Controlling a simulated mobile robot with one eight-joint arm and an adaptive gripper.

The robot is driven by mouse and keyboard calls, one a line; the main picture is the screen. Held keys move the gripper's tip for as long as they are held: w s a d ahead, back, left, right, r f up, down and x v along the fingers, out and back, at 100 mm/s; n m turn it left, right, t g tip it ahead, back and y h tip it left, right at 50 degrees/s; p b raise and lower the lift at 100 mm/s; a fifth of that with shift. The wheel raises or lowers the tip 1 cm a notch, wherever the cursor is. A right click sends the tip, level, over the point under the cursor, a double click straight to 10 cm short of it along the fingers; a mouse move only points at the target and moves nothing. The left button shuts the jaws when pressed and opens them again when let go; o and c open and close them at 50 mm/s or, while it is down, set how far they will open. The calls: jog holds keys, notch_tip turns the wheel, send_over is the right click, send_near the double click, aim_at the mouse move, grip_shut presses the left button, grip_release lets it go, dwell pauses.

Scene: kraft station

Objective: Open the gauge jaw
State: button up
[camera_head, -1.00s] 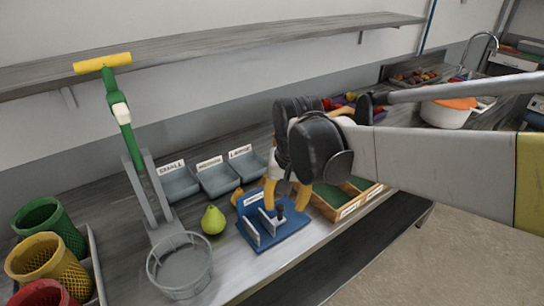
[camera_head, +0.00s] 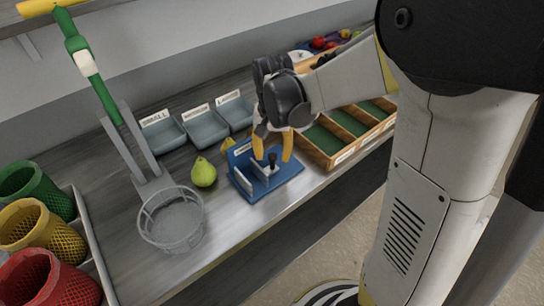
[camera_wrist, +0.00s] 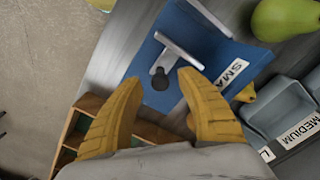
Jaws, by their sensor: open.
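The gauge is a blue plate (camera_head: 286,187) on the bench, with upright grey jaw plates (camera_head: 244,187) and a black knob (camera_head: 273,159). In the wrist view the blue plate (camera_wrist: 145,62), a grey T-shaped jaw piece (camera_wrist: 178,50) and the black knob (camera_wrist: 160,80) show. My gripper (camera_head: 272,158) has its yellow fingers apart, pointing down over the gauge. In the wrist view my gripper (camera_wrist: 160,80) has the knob appearing between its fingertips. I cannot tell whether either finger touches it.
A green pear (camera_head: 204,173) sits left of the gauge, near a wire basket (camera_head: 172,222). Grey labelled trays (camera_head: 206,128) stand behind. A wooden divided box (camera_head: 345,128) is close on the right. Coloured mesh bins (camera_head: 40,235) are at far left.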

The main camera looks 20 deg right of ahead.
jog(key=shift+f, duration=0.3)
grip_shut()
jog(key=d, duration=0.1)
jog(key=w+d, duration=0.1)
jog(key=d, duration=0.3)
jog(key=shift+w+d, duration=0.15)
jog(key=shift+w, duration=0.2)
grip_release()
